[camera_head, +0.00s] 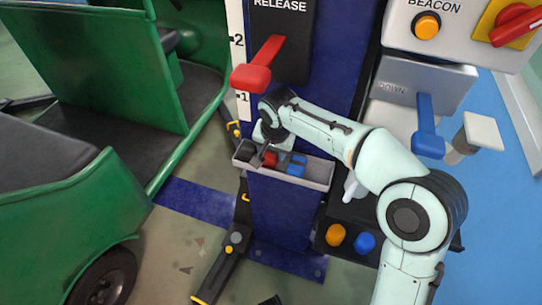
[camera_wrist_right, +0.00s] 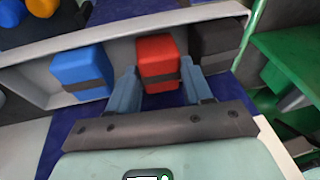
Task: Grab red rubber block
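The red rubber block (camera_head: 269,159) sits in a grey tray (camera_head: 316,181) on the front of the blue lift column, between a black block and a blue block. In the right wrist view the red block (camera_wrist_right: 158,62) has a dark band around it and stands between the fingers of my right gripper (camera_wrist_right: 159,70). The fingers are apart, one on each side of its near part, with a narrow gap showing. In the head view my right gripper (camera_head: 260,151) reaches down over the tray, its fingers partly hidden. My left gripper is not in view.
The blue block (camera_head: 296,165) and black block (camera_wrist_right: 216,42) stand close on either side. A red release lever (camera_head: 262,65) hangs above the tray. A blue lever (camera_head: 427,128) is at the right. The green rickshaw (camera_head: 120,70) stands at the left.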

